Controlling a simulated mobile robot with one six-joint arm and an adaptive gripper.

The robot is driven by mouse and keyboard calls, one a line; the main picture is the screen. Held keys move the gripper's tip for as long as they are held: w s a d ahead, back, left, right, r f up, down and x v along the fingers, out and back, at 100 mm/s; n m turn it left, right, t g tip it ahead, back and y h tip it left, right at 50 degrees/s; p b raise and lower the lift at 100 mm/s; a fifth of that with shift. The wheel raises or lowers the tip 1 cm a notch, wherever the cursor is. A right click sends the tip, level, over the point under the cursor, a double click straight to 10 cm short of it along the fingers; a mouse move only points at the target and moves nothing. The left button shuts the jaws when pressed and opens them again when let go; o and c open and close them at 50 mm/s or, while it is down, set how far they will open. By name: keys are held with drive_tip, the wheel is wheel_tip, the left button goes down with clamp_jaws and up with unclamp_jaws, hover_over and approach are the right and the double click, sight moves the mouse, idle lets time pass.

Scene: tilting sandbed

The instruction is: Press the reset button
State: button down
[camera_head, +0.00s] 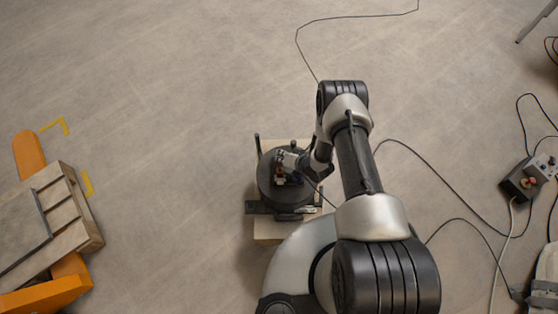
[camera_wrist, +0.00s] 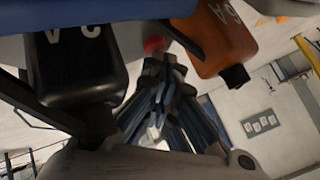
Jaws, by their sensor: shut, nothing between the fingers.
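My gripper (camera_wrist: 160,85) is shut and empty in the wrist view, its dark fingers together. A small red thing (camera_wrist: 153,45) shows just beyond the fingertips, partly hidden; I cannot tell whether they touch or what it is. In the head view my arm folds down to the left and ends over a round black platform, where the fingers are too small to make out. At the right a dark box (camera_head: 522,183) carries a small red and yellow knob, far from my arm. No label shows which control is the reset button.
A black container (camera_wrist: 80,65) and an orange one (camera_wrist: 215,40) flank the gripper in the wrist view. A grey box (camera_head: 544,165) and loose cables lie at the right. A wooden pallet (camera_head: 85,225) with orange parts stands at the left. Open floor lies between.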

drive_tip(key=shift+s+f, duration=0.4)
drive_tip(key=shift+f, duration=0.15)
idle(0.4)
drive_tip(key=shift+r, duration=0.15)
drive_tip(key=shift+a+r+p, duration=0.1)
drive_tip(key=shift+r+p, duration=0.55)
drive_tip(key=shift+r, duration=0.1)
drive_tip(key=shift+w+r, duration=0.1)
drive_tip(key=shift+r, duration=0.1)
drive_tip(key=shift+r, duration=0.25)
drive_tip(key=shift+w+r+p, duration=0.1)
drive_tip(key=shift+r+p, duration=1.8)
drive_tip(key=shift+r, duration=0.45)
drive_tip(key=shift+w, duration=0.1)
